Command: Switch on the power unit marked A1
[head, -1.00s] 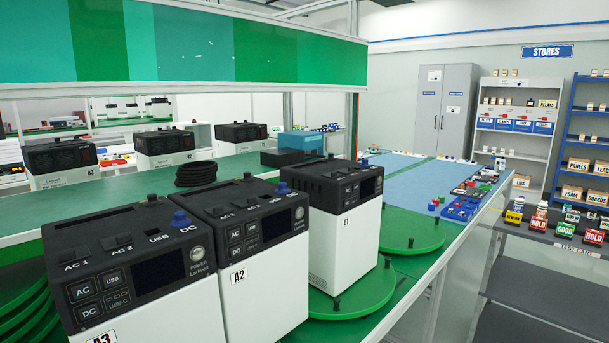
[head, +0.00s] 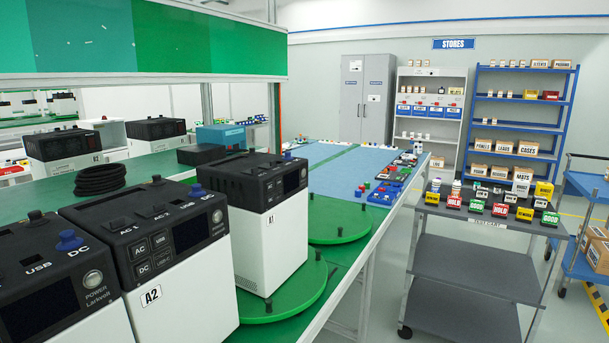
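The power unit with the small A1 label (head: 270,227) stands upright on a green turntable disc (head: 312,282) on the bench, in the middle of the head view. It has a white body, a black top and a dark screen (head: 293,180) on its slanted front panel. A blue knob (head: 288,154) is on its top right corner. The screen looks unlit. The unit marked A2 (head: 165,250) is in front of it at the left. Part of a further unit (head: 60,295) is cut off at the lower left. Neither of my grippers is in view.
An empty green disc (head: 345,225) lies behind A1. A blue mat (head: 345,172) with small coloured parts covers the far bench. A grey cart (head: 470,255) with coloured signs stands to the right, past a strip of open floor. A coiled black cable (head: 100,179) lies behind A2.

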